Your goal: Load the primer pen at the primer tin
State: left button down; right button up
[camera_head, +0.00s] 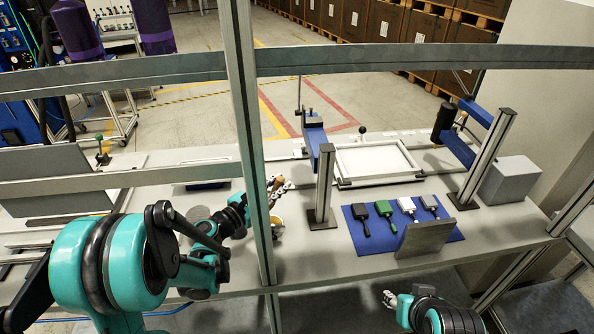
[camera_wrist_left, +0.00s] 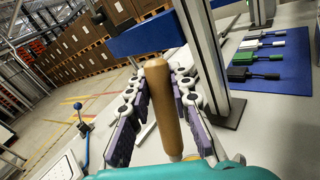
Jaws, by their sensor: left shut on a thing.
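My left gripper (camera_head: 277,187) is over the bench behind the upright frame post in the head view. In the left wrist view my left gripper (camera_wrist_left: 162,110) is shut on a tan, round-topped cylinder (camera_wrist_left: 157,85), which looks like the primer pen. The pen stands lengthwise between the two linked fingers, its lower end hidden near the palm. A small round tan-and-white object (camera_head: 277,224) shows just below the gripper, partly hidden by the post. I cannot tell whether it is the primer tin. My right gripper (camera_head: 389,298) is low in front of the bench, too small to read its fingers.
A metal frame post (camera_head: 246,120) and crossbar (camera_head: 400,57) cross the view. A blue mat (camera_head: 378,243) holds several small handled tools behind a grey plate (camera_head: 424,238). A white tray (camera_head: 374,179) lies behind. A metal column (camera_head: 324,185) stands right of my left gripper.

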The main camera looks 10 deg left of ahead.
pick_arm(q)
jog(key=shift+h, duration=0.3)
jog(key=shift+w+f, duration=0.1)
jog(key=shift+s+f+b, duration=0.2)
jog(key=shift+f+b, duration=0.3)
jog(key=shift+b, duration=0.15)
jog(key=shift+w+f+b, duration=0.1)
jog(key=shift+f+b, duration=1.55)
jog(key=shift+f, duration=0.6)
jog(key=shift+d+f+b, duration=0.1)
jog(key=shift+f+b, duration=0.5)
jog(key=shift+b, duration=0.1)
jog(key=shift+r, duration=0.1)
jog(key=shift+r+p, duration=2.7)
jog(key=shift+r, duration=0.8)
jog(key=shift+f, duration=0.15)
